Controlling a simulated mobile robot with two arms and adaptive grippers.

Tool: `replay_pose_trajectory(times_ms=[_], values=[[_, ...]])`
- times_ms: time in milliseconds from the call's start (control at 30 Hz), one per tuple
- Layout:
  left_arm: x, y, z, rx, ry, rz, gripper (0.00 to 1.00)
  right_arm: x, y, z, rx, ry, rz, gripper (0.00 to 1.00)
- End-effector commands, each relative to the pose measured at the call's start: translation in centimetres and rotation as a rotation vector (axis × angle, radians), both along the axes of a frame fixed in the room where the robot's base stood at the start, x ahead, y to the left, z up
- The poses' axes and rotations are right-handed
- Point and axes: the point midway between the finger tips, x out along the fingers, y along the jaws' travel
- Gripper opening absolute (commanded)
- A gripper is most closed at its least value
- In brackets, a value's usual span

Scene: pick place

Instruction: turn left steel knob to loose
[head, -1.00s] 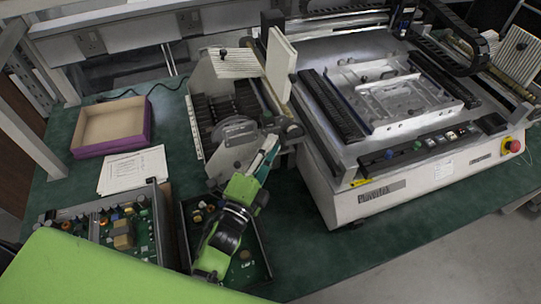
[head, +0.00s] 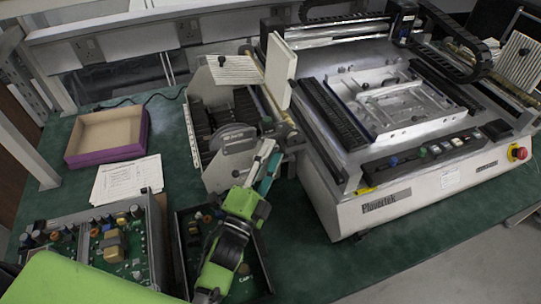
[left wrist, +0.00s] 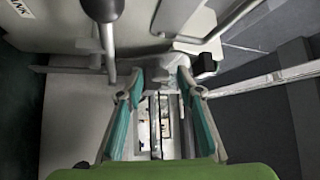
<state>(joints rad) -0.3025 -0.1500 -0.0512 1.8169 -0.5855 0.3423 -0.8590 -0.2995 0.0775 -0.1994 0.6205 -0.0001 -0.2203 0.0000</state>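My left gripper (head: 267,165) is at the front end of the feeder unit beside the white machine. Its two teal fingers also show in the left wrist view (left wrist: 160,100), apart, with nothing clearly held between them. A small black knob (left wrist: 205,66) is beyond the right fingertip. I cannot tell which of these is the left steel knob. In the head view the fingers partly hide this area. My right gripper is not in view.
The white machine (head: 400,205) fills the right side. A purple-edged box (head: 105,152), papers (head: 125,180) and open circuit-board cases (head: 65,213) lie on the green table at left. The green table front (head: 300,250) is clear.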

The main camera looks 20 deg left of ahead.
Motion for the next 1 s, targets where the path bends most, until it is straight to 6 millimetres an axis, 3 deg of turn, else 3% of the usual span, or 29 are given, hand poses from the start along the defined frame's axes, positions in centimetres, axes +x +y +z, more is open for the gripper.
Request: replay_pose_trajectory(times_ms=[167,600,1000], values=[[-0.5,0.1,-0.2,0.000,0.001,0.000,0.34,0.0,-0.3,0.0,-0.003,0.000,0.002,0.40],[-6.4,1.0,-1.8,0.000,0.003,0.000,0.34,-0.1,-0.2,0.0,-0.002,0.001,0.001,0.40],[-7.2,1.1,-1.9,0.000,0.000,0.000,0.34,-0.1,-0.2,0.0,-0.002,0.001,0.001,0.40]])
